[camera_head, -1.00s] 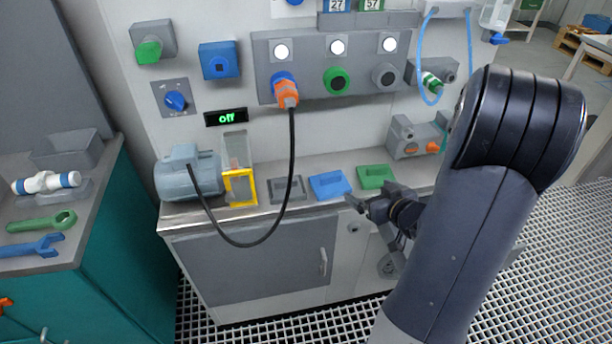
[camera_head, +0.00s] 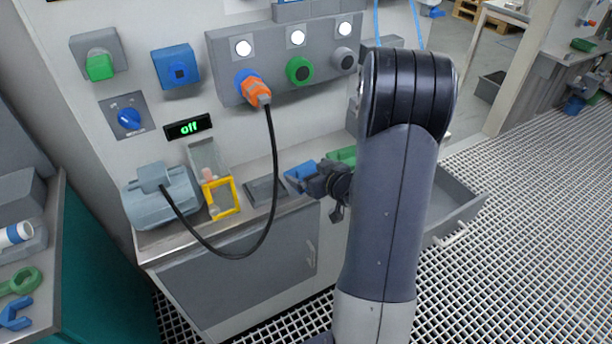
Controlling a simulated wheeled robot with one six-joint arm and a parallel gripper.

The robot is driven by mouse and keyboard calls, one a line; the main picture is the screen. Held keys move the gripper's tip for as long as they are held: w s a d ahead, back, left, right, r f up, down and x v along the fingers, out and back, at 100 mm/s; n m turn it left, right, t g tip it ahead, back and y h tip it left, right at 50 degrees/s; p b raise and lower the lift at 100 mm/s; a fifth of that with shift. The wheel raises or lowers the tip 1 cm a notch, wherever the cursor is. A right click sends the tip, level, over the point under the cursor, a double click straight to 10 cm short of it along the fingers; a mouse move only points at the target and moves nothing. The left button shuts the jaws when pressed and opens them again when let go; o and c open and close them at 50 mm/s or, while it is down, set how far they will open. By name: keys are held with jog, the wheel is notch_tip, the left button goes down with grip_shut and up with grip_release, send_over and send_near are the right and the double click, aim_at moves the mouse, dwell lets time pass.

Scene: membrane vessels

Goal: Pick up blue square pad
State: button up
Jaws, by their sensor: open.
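The blue square pad (camera_head: 299,170) shows on the steel counter between a grey pad (camera_head: 264,191) and a green pad (camera_head: 343,155). My gripper (camera_head: 299,185) is open, with its dark fingers at the near edge of the blue pad and partly in front of it. I cannot tell whether the fingers touch the pad or are around it. My arm comes in from the lower right and covers part of the green pad's side of the counter.
A blue-grey motor (camera_head: 162,197) and a yellow frame (camera_head: 221,198) stand left on the counter. A black cable (camera_head: 271,170) hangs from an orange plug (camera_head: 257,91), looping before the grey pad. An open grey drawer (camera_head: 452,207) juts out to the right of my arm.

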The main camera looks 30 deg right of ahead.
aim_at(308, 171)
jog(key=x, duration=0.4)
jog(key=shift+w+f, duration=0.15)
jog(key=shift+c, duration=0.2)
jog(key=c, duration=0.6)
